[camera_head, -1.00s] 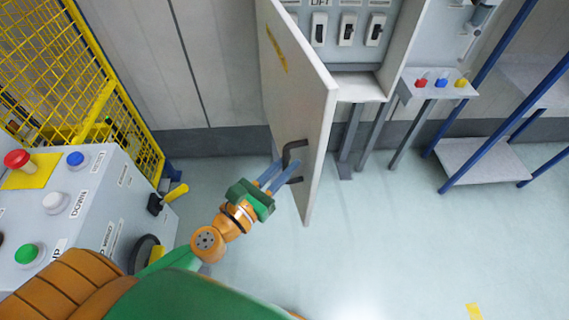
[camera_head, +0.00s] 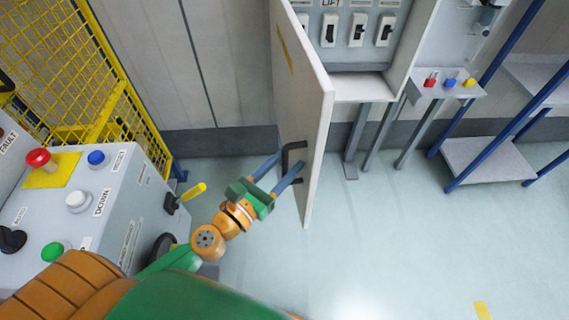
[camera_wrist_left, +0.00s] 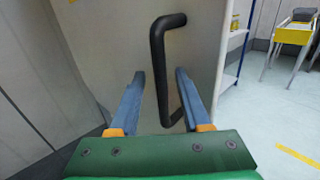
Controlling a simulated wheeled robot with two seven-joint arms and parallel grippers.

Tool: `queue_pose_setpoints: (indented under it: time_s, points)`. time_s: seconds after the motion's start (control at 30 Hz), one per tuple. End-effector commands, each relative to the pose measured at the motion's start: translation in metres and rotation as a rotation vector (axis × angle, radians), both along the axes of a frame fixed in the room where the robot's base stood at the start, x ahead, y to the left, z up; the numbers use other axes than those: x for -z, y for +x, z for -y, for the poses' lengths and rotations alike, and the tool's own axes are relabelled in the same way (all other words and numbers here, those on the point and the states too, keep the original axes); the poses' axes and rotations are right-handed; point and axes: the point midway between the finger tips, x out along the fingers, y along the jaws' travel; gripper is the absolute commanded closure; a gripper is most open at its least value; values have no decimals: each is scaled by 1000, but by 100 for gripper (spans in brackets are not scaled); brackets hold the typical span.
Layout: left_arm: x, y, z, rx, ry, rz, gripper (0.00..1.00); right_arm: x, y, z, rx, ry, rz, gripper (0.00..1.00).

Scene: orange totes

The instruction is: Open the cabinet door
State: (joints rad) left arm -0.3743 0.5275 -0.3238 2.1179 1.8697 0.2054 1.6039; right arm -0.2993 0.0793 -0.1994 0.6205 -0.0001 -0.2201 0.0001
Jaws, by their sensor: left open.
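The cabinet door (camera_head: 302,105) stands swung wide open, seen at a steep angle in the head view. Its black handle (camera_head: 287,158) is on the face toward my left arm. My left gripper (camera_head: 289,164) is open at the handle, its blue fingers spread apart. In the left wrist view the handle (camera_wrist_left: 158,75) rises between the two fingers, its lower end near the right finger; I cannot tell whether they touch. The cabinet (camera_head: 408,45) shows switches inside. My right gripper is not in view.
A grey control console (camera_head: 130,205) with buttons and a yellow-handled lever (camera_head: 193,191) stands at left, near my left arm. A yellow mesh fence (camera_head: 75,65) is behind it. A blue-framed shelf (camera_head: 480,158) stands at right. The floor in between is clear.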

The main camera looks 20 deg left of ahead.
Motion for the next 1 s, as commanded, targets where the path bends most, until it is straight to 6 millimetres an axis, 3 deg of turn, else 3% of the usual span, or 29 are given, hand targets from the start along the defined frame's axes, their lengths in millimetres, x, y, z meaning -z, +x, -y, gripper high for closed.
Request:
queue_pose_setpoints:
  time_s: [0.27, 0.7, 1.0]
  points:
    - [3, -4, -1, 1, 0, -3, 53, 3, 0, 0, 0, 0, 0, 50]
    - [6, -62, -20, 0, 0, -3, 53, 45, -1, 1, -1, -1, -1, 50]
    - [1, -67, -22, 1, -1, -1, 53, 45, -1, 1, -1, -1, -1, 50]
